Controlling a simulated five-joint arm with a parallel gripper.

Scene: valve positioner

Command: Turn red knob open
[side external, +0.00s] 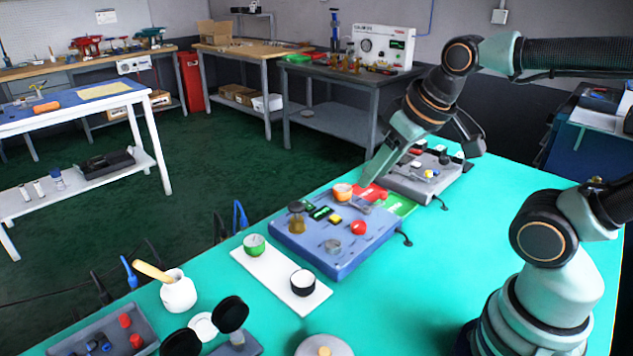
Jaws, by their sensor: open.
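The blue valve panel (300,240) sits on the green-topped table. A round red knob (358,228) stands near its right front part. A grey metal knob (332,246), an orange-topped knob (342,191), a brass-coloured fitting (297,216) and a small yellow button (335,219) are also on the panel. My gripper (372,180) points down at the panel's far right edge, behind and apart from the red knob. It is open, and I see nothing held. The arm partly hides the space between the panel and the grey box behind it.
Flat red (373,192) and green (399,204) pieces lie beside the panel. A grey control box (425,178) stands behind. A white tray (275,278) with two cups is at front left. The table right of the panel (470,250) is clear.

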